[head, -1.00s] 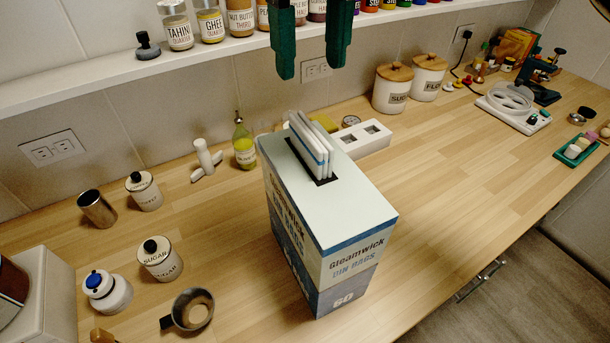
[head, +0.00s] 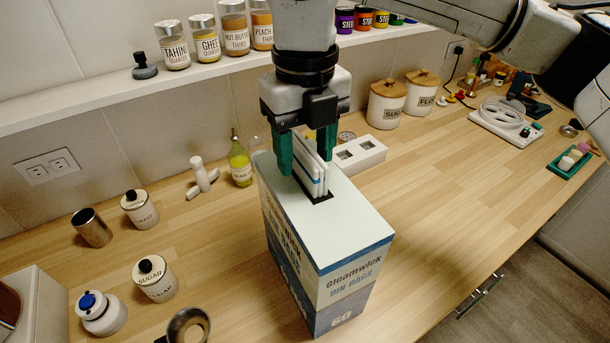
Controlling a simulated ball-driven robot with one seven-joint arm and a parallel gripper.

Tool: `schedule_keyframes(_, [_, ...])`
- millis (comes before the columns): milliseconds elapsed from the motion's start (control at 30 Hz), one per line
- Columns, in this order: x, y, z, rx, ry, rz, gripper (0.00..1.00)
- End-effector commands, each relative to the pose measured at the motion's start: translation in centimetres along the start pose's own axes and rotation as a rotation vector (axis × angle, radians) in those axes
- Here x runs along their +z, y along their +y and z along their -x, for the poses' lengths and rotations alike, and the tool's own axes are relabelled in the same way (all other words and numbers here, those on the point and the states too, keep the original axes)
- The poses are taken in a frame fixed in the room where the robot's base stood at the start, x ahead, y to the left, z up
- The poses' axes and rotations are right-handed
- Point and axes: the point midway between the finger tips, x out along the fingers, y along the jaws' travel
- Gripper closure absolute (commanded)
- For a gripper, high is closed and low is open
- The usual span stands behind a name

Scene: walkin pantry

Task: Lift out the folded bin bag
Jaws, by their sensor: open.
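The bin bag box (head: 345,222) stands upright on the wooden counter, pale on top with blue bands and "Gleamwick Bin Bags" on its side. I cannot tell whether either finger touches the bag.
A green-yellow oil bottle (head: 240,162) stands behind the box on the left. A white block with square holes (head: 358,153) lies behind it on the right. A shelf with jars (head: 175,45) runs above.

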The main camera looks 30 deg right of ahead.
Motion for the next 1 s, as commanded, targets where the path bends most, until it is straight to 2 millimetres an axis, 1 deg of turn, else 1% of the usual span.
schedule_keyframes(33, [0.0,0.0,-0.5,0.001,0.002,0.0,0.47])
schedule_keyframes(133, [-0.1,0.0,-1.3,0.0,0.001,0.001,0.47])
schedule_keyframes(400, [0.0,0.0,-1.6,-0.001,-0.001,0.0,0.48])
schedule_keyframes(900, [0.0,0.0,-1.5,-0.001,-0.001,0.0,0.96])
schedule_keyframes(967, [0.0,0.0,-1.5,-0.001,-0.001,0.0,1.0])
schedule_keyframes(1000, [0.0,0.0,-1.5,-0.001,-0.001,0.0,1.0])
